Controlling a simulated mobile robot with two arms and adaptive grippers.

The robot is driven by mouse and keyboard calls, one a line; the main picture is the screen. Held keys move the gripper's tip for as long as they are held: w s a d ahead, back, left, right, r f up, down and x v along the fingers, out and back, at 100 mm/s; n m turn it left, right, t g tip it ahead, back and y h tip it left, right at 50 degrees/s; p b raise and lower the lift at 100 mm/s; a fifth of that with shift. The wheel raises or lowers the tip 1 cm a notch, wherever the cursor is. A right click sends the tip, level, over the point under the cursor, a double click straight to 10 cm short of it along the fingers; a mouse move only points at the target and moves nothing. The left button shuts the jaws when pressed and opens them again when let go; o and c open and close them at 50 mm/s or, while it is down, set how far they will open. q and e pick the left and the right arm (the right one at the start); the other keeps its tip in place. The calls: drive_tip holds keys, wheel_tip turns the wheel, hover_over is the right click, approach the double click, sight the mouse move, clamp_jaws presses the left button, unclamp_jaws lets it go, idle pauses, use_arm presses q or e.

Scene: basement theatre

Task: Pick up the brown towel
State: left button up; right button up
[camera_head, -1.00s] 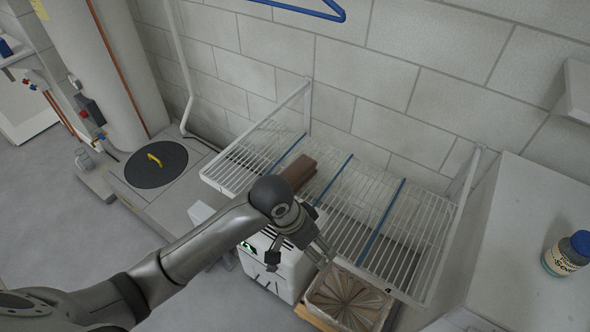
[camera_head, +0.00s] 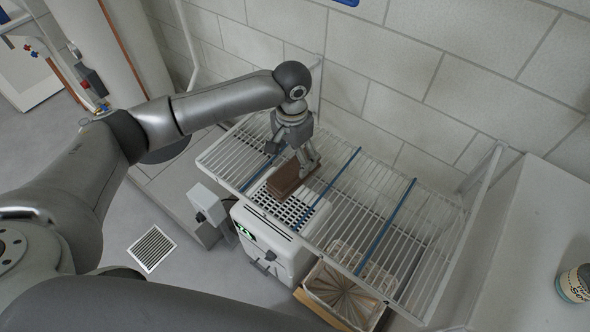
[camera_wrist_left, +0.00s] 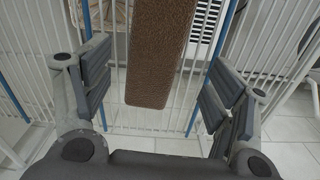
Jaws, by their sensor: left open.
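The brown towel (camera_head: 288,181) is a folded, brick-like block lying on the white wire shelf. My left gripper (camera_head: 296,161) is above its far end, pointing down. In the left wrist view the towel (camera_wrist_left: 160,52) shows its textured brown top and runs between the two open finger pads. Gaps show between the pads and the towel on both sides, so the gripper is not closed on it. My right gripper is not in view.
The wire shelf (camera_head: 345,215) is fixed to a block wall and has blue bars across it. Below it stand a white machine (camera_head: 268,246) and a lined basket (camera_head: 341,290). A white counter (camera_head: 535,235) at the right holds a jar (camera_head: 574,284).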

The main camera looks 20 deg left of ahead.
sight(295, 167)
use_arm(q)
drive_tip(key=shift+f, duration=0.7)
drive_tip(key=f, duration=0.3)
drive_tip(key=f+p, duration=0.1)
drive_tip(key=shift+s+d+f, duration=0.15)
drive_tip(key=shift+d+f, duration=0.05)
drive_tip(key=shift+d, duration=0.1)
drive_tip(key=shift+f, duration=0.4)
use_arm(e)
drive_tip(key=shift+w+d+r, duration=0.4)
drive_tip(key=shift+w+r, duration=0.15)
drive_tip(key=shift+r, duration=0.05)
use_arm(q)
drive_tip(key=shift+c, duration=0.2)
drive_tip(key=c, duration=1.1)
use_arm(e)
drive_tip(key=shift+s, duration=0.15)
use_arm(q)
drive_tip(key=shift+r, duration=0.1)
